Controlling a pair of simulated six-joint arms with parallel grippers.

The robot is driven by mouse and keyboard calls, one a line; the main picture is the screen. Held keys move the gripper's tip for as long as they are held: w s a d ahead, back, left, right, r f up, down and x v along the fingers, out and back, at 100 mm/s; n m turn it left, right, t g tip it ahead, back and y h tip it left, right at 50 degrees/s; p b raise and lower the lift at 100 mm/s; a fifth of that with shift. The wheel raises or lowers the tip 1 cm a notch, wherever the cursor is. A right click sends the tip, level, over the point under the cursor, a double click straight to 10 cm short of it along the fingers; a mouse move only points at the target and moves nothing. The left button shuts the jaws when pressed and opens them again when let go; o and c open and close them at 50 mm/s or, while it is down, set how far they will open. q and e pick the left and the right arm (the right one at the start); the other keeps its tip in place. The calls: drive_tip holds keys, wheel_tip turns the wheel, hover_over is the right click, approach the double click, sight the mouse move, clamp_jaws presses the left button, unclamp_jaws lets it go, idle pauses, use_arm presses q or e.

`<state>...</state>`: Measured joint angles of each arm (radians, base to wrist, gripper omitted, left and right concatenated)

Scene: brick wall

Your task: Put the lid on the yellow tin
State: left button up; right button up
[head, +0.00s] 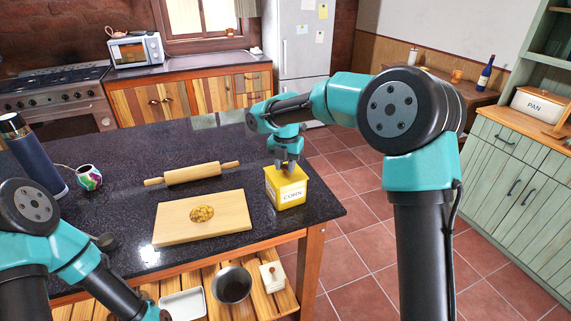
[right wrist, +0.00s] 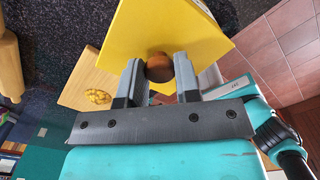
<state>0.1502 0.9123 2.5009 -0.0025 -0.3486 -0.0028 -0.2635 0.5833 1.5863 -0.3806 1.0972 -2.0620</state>
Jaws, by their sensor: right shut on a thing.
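The yellow tin (head: 289,194), labelled CORN, stands near the right corner of the dark counter. Its yellow lid (right wrist: 165,25) fills the top of the right wrist view, with a round brown knob (right wrist: 159,67) on it. My right gripper (head: 287,168) is directly above the tin, pointing down. In the right wrist view its fingers (right wrist: 160,75) are on both sides of the knob, shut on it. The lid is at the tin's top; I cannot tell whether it is fully seated or slightly above the rim. My left arm is at the lower left; its gripper is out of view.
A wooden board (head: 176,225) with a pile of yellow kernels (head: 202,214) lies left of the tin. A rolling pin (head: 192,174) lies behind it. A blue flask (head: 35,160) and a colourful gourd cup (head: 89,177) stand at left. The counter's right edge is close to the tin.

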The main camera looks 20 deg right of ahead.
drive_tip(key=o, duration=1.5)
drive_tip(key=shift+o, duration=0.2)
drive_tip(key=shift+r, duration=0.1)
drive_tip(key=shift+r, duration=3.4)
drive_tip(key=shift+c, duration=0.4)
clamp_jaws()
drive_tip(key=shift+f, duration=2.65)
